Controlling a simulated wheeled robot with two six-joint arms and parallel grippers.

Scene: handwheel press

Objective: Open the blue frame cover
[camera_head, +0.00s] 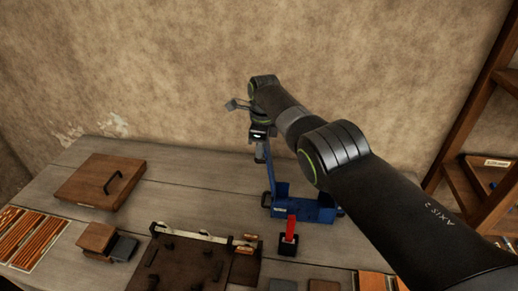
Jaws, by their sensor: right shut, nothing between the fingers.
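The blue frame (312,211) stands on the table right of centre, with a flat base and a blue upright at its left end. My right arm crosses in front of it from the right and hides part of it. My right gripper (262,153) points down at the top of the upright, shut with nothing between its fingers. I cannot tell whether it touches the frame. The cover is not clearly distinguishable from the frame, so I cannot tell how far open it is. My left gripper is not in view.
A red-handled tool in a black holder (288,243) stands just in front of the frame. A dark fixture board (180,265) lies at the front, and a wooden lid with a black handle (100,182) lies left. A wooden shelf (470,180) stands right. The table's back middle is clear.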

